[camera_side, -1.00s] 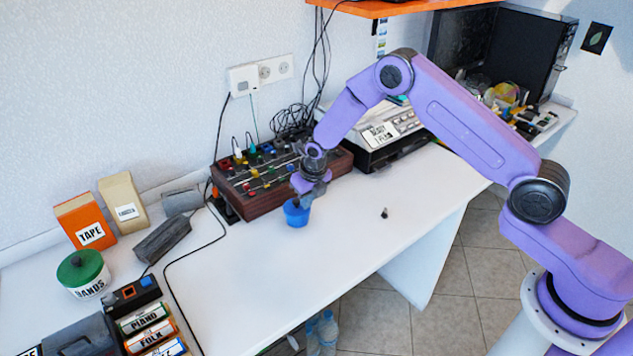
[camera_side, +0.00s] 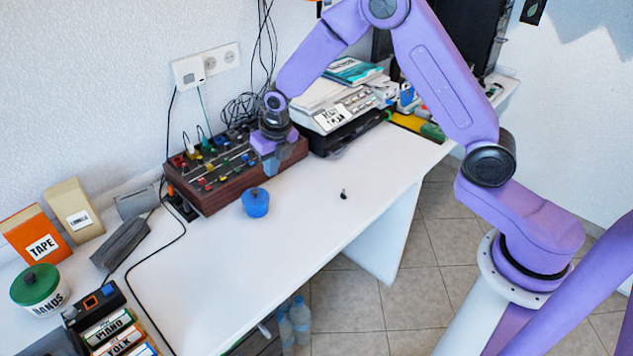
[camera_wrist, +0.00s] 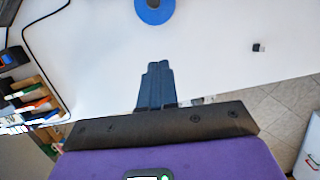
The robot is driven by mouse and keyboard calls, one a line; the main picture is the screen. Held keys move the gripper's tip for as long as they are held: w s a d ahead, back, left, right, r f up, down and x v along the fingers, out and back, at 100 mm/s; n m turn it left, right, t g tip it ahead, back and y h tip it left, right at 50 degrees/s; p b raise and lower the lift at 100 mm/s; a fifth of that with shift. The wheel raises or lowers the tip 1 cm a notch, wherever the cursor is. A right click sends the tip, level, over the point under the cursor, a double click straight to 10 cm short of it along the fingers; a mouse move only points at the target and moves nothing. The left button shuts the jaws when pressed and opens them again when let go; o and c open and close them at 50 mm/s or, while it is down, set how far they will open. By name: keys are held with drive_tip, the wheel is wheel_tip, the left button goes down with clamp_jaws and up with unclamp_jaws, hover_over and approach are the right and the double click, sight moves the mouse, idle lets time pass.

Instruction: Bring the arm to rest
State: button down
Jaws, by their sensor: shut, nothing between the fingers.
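My gripper (camera_side: 284,166) hangs above the white table in the side view, just in front of the brown mixer box. Its fingers (camera_wrist: 156,84) are together and empty in the wrist view, over bare table. A blue cup (camera_side: 256,203) stands on the table, to the lower left of my gripper and apart from it. The cup (camera_wrist: 154,10) also shows at the top edge of the wrist view, beyond the fingertips. My purple arm reaches in from the right and is raised.
The mixer box (camera_side: 225,175) with coloured knobs stands against the wall. A printer-like machine (camera_side: 338,112) is right of it. A small dark object (camera_side: 344,195) lies on the open table (camera_side: 300,235).

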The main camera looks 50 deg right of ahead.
drive_tip(key=s+a+r+m, duration=0.3)
drive_tip(key=s+r+m, duration=0.3)
drive_tip(key=s, duration=0.4)
drive_tip(key=s+d+r+m, duration=0.2)
drive_tip(key=s+m, duration=0.3)
drive_tip(key=s, duration=0.4)
drive_tip(key=s+d+r+m+g, duration=0.1)
drive_tip(key=s+d+r+m, duration=0.1)
drive_tip(key=s+m, duration=0.3)
drive_tip(key=s+d+r+m+g, duration=0.1)
drive_tip(key=s+d+m, duration=0.3)
drive_tip(key=s, duration=1)
drive_tip(key=shift+r+m, duration=0.6)
drive_tip(key=shift+m, duration=0.5)
drive_tip(key=shift+s, duration=0.1)
